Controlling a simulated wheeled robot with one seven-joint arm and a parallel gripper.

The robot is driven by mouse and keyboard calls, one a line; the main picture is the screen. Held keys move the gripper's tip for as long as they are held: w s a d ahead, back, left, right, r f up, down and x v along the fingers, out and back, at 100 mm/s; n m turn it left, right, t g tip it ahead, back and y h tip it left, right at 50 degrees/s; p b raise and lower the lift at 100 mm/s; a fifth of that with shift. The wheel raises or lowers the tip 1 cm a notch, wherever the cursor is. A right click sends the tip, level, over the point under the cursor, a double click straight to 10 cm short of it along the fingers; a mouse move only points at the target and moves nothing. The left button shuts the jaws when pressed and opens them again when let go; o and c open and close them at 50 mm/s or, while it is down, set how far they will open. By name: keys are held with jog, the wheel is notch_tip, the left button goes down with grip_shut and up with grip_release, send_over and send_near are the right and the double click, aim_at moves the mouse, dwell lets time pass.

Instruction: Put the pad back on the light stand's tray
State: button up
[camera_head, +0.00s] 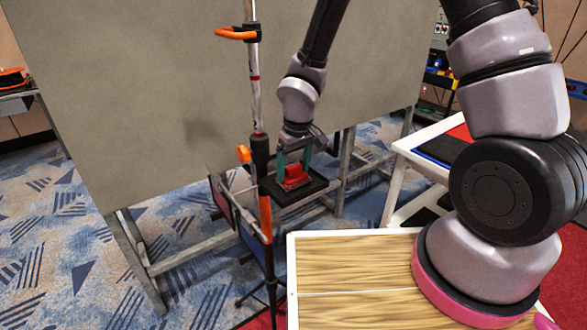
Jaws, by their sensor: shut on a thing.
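The pad, a small red block (296,179), is between the teal fingers of my gripper (294,163), which points down and is shut on it. The flat black tray (318,186) of the light stand (256,100) lies directly under the pad. I cannot tell whether the pad touches the tray or hangs slightly above it. The stand's upright pole, with orange clamps, rises just left of the tray. The pad's upper sides are partly hidden by the fingers.
A large grey panel (170,110) on a metal frame stands behind the tray. A wood-topped surface with a white rim (293,262) is at the front, near my arm's base. A white cart (408,150) holds red and blue things at right. Patterned carpet (45,235) is open at left.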

aim_at(297, 177)
jog(key=shift+f, duration=0.15)
jog(key=o, duration=0.9)
notch_tip(297, 177, up, 12)
jog(key=s, duration=0.1)
jog(key=d+r+m+t, duration=0.2)
jog(key=d+r+m, duration=0.3)
jog(key=d+r, duration=0.8)
jog(key=s+d+r+m+t+y, duration=0.1)
jog(key=s+d+r+m+t, duration=0.2)
jog(key=s+d+r+m, duration=0.3)
jog(key=s+d+r, duration=0.3)
jog(key=s+r, duration=0.2)
jog(key=shift+d+r+t, duration=0.35)
jog(key=shift+d+t, duration=0.05)
jog(key=shift+s, duration=0.1)
